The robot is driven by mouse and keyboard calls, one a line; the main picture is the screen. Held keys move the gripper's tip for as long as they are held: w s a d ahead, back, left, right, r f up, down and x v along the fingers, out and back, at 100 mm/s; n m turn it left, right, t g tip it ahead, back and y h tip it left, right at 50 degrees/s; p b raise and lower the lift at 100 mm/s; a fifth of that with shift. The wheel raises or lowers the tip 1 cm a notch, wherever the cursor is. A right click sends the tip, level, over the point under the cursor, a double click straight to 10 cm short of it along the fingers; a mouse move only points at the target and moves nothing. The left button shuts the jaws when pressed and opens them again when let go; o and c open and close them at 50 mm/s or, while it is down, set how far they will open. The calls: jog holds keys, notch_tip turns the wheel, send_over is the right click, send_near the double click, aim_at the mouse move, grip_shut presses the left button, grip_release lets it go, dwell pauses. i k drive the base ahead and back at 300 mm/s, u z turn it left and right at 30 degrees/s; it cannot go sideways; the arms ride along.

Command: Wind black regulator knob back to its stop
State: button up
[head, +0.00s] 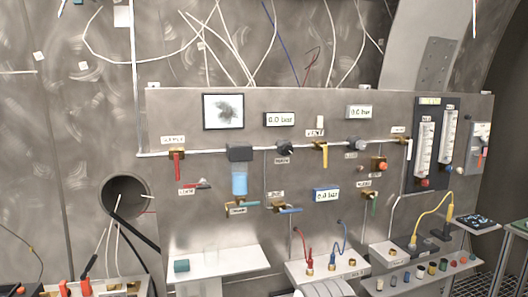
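A grey steel panel (220,107) stands against the tunnel wall with a pipe run across it. A small dark knob (283,148) sits on this pipe, right of the grey filter head (240,153) with its blue bowl (239,182). It looks like the black regulator knob; the label under it is too small to read surely. Its turn position cannot be told. The display (279,119) above it reads 0.0 bar. My gripper is not in view, and nothing covers the knob.
Valves with a red handle (177,166) and a yellow handle (325,156) flank the knob. White shelves (218,262) jut out below, with red and blue leads (308,250). Flowmeters (424,142) stand at right. The space before the knob looks clear.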

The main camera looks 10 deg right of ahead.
aim_at(288, 150)
jog(key=z, duration=0.05)
jog(key=i, duration=1)
jog(key=u, duration=0.1)
